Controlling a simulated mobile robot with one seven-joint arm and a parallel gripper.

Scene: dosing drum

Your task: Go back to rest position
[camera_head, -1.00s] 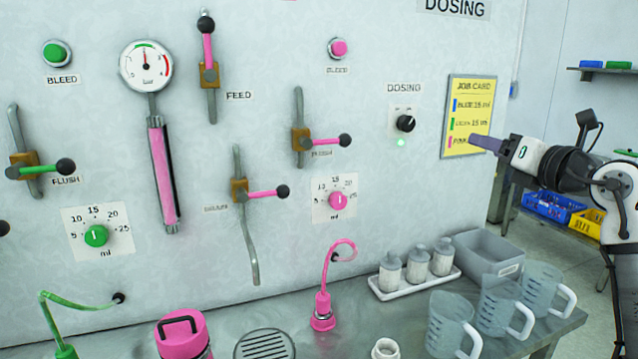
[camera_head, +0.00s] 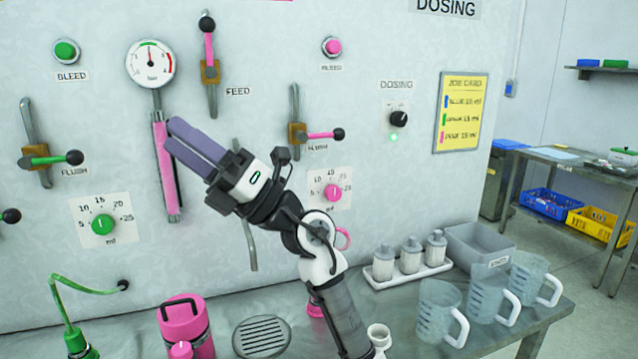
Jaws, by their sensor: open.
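My gripper (camera_head: 189,146) is raised in front of the dosing panel (camera_head: 395,195), with its two purple fingers pointing up and left. Nothing shows between the fingers. In the picture they overlap the pink sight tube (camera_head: 166,172) below the pressure gauge (camera_head: 150,64). My arm rises from the lower middle and hides the drain lever and part of the pink hose. I cannot tell how far the fingertips are from the panel.
The bench holds a pink canister (camera_head: 187,325), a round drain grate (camera_head: 262,336), white bottles on a tray (camera_head: 409,261), a grey bin (camera_head: 478,250) and clear jugs (camera_head: 437,312). Levers such as the pink feed lever (camera_head: 209,48) stick out from the panel. Open floor shows at right.

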